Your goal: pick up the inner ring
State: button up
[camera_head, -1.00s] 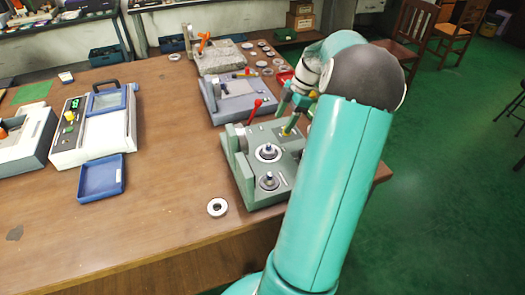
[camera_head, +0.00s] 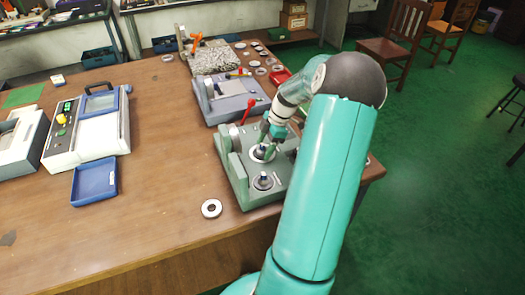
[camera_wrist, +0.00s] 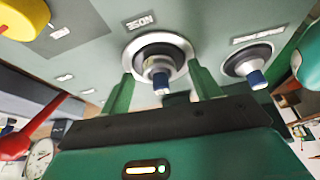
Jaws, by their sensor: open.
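The green fixture (camera_head: 236,178) on the wooden table carries two upright spindles with rings around their bases. The rear ring (camera_head: 252,154) is partly hidden by my gripper (camera_head: 267,143); the front ring (camera_head: 263,182) is in plain view. In the wrist view my gripper (camera_wrist: 163,78) is open, with one finger on each side of the blue-tipped spindle (camera_wrist: 160,76) and its pale-rimmed dark ring (camera_wrist: 139,46). I cannot tell whether the fingers touch it. A second ring (camera_wrist: 236,61) sits to the right. I cannot tell which ring is the inner ring.
A loose ring (camera_head: 212,209) lies on the table left of the fixture. A red-knobbed lever (camera_head: 248,106) rises behind the spindles and also shows in the wrist view (camera_wrist: 16,143). A grey fixture (camera_head: 226,98) stands behind. A blue tray (camera_head: 95,181) lies left; bare table lies between.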

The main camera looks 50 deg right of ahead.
jog(key=c, duration=1.2)
jog(key=shift+o, duration=0.2)
jog(key=shift+w+r, duration=0.1)
jog(key=shift+r, duration=0.1)
